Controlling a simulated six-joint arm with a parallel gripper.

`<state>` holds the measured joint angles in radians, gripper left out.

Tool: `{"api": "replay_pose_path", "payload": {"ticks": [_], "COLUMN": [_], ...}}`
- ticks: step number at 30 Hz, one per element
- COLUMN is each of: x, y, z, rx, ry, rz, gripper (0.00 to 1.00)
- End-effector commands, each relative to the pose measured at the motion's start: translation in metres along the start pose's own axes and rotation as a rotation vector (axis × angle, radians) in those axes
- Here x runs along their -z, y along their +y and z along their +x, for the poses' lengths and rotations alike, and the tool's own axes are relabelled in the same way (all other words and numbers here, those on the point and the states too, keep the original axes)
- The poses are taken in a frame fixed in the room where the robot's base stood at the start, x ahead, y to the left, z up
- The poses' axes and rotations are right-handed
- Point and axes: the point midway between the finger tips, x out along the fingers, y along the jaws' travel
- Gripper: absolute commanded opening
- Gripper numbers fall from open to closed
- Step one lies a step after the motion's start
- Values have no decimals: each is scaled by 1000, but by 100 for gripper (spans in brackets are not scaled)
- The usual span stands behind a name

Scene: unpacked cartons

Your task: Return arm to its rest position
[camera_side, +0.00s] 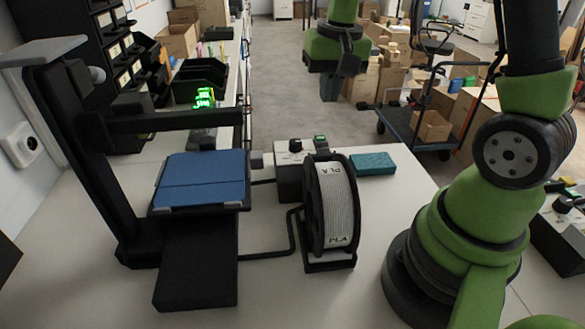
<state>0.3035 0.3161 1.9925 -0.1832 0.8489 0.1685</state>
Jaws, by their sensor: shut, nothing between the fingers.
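My arm rises from its green and black base at the right of the side view and goes out of the top of the picture. Its end comes back down at the top middle, where my gripper (329,90) hangs pointing down. The fingers look shut, with nothing seen between them. My gripper is in the air, apart from everything on the white table (400,205), and appears above and behind the spool in the picture.
A black 3D printer with a blue bed (203,180) stands at the left. A PLA filament spool (338,205), a small control box (290,180) and a teal box (373,164) stand mid-table. A trolley (415,128) with cartons is behind.

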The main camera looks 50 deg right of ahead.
Motion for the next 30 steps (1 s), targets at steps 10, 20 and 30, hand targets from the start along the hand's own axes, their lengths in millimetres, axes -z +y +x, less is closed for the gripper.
{"api": "replay_pose_path", "payload": {"ticks": [10, 20, 30], "x": [-94, -156, -162], "y": [-16, -4, -2], "z": [-98, -120, -121], "rx": [240, 408, 425], "ry": [226, 346, 356], "rz": [-203, -335, -348], "gripper": [0, 0, 0]}}
